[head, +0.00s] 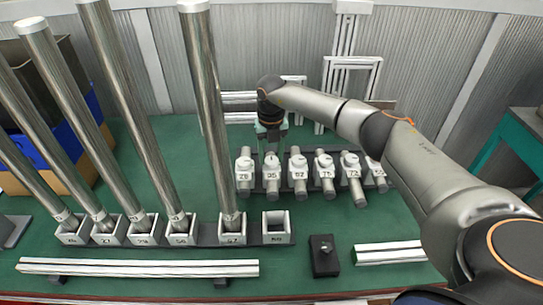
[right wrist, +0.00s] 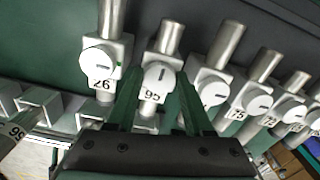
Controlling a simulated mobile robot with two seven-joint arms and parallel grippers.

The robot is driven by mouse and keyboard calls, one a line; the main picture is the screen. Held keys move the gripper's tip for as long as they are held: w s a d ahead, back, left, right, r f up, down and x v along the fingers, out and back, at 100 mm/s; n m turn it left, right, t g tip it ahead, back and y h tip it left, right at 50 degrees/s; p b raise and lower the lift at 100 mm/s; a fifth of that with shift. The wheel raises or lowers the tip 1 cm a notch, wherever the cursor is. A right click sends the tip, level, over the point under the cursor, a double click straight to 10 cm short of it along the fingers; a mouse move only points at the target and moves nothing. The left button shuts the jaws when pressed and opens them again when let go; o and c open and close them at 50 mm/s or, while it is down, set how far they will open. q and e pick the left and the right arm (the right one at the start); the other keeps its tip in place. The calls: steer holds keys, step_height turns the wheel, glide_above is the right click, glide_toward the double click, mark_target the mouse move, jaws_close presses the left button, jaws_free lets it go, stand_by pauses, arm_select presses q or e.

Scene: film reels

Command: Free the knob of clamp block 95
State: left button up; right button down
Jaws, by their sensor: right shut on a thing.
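Clamp block 95 (head: 271,180) is the second from the left in a row of grey blocks, each with a round white knob and a metal cylinder. My right gripper (head: 272,148) reaches down over it from behind. In the right wrist view, the green fingers of the right gripper (right wrist: 158,74) stand on either side of the white knob (right wrist: 160,76) of block 95 and are shut on it. The knob's dark slot shows, and the label 95 (right wrist: 152,96) is partly readable. Finger contact is hard to see. My left gripper is not in view.
Neighbouring blocks stand close on both sides, one at the left (head: 244,178) and one at the right (head: 299,178). Tall metal tubes (head: 211,110) rise from numbered square sockets at the left. One socket (head: 277,227) is empty. A black box (head: 323,257) and white rails lie in front.

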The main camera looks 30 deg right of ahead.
mark_target(270, 161)
steer(key=n+b, duration=0.1)
steer(key=n, duration=0.4)
steer(key=shift+w+n, duration=0.1)
steer(key=shift+n, duration=0.2)
steer(key=n+b, duration=0.1)
steer(key=n, duration=0.4)
steer(key=shift+a, duration=0.15)
steer(key=n, duration=0.4)
steer(key=shift+n+b, duration=0.45)
steer(key=shift+n, duration=1.25)
steer(key=shift+c, duration=1.5)
jaws_free()
steer(key=shift+s, duration=0.2)
steer(key=shift+a+r, duration=0.1)
step_height(270, 161, up, 12)
steer(key=shift+r, duration=0.2)
